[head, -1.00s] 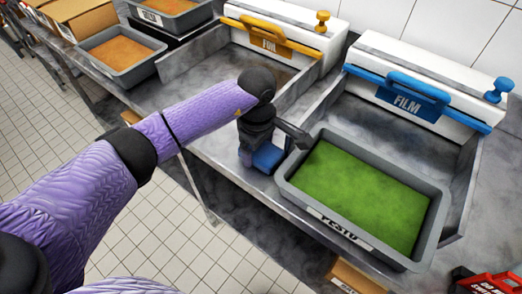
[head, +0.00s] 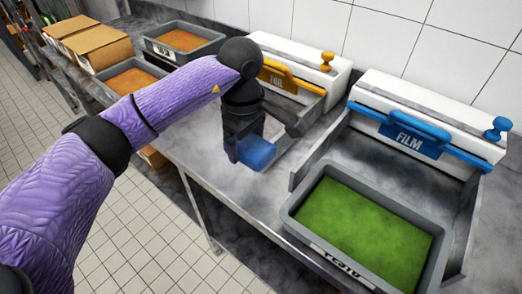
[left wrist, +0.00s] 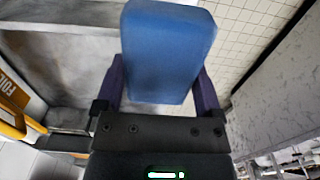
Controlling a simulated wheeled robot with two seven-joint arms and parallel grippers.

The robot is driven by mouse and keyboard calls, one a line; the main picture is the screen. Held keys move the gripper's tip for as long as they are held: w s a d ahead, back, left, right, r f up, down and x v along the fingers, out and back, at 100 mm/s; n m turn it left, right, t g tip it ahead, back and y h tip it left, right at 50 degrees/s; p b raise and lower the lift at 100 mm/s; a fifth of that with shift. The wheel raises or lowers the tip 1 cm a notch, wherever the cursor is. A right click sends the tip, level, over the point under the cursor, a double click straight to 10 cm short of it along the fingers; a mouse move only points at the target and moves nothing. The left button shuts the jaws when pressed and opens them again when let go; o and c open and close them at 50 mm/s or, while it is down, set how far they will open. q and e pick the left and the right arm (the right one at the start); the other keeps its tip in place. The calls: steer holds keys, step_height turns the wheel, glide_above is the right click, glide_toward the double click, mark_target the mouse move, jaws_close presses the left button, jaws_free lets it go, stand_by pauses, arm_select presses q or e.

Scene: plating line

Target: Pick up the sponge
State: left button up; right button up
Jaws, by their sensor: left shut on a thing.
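The sponge (head: 256,152) is a blue block. My left gripper (head: 246,140) is shut on it and holds it above the steel counter, in front of the yellow foil dispenser. In the left wrist view the sponge (left wrist: 166,50) fills the space between the two fingers of the gripper (left wrist: 158,88). The underside of the sponge is hidden. My right gripper is in no view.
A grey tray of green pesto (head: 296,205) sits at the right, before the blue-handled film dispenser (head: 405,140). The foil dispenser (head: 285,75) stands behind my gripper. Trays of orange food (head: 185,40) and cardboard boxes (head: 100,45) stand at the left. Bare counter lies around the sponge.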

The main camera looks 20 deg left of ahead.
arm_select(q)
steer(key=a, duration=1.6)
steer(key=shift+s+a+b, duration=0.3)
steer(key=shift+s+b, duration=0.05)
steer(key=shift+b, duration=0.1)
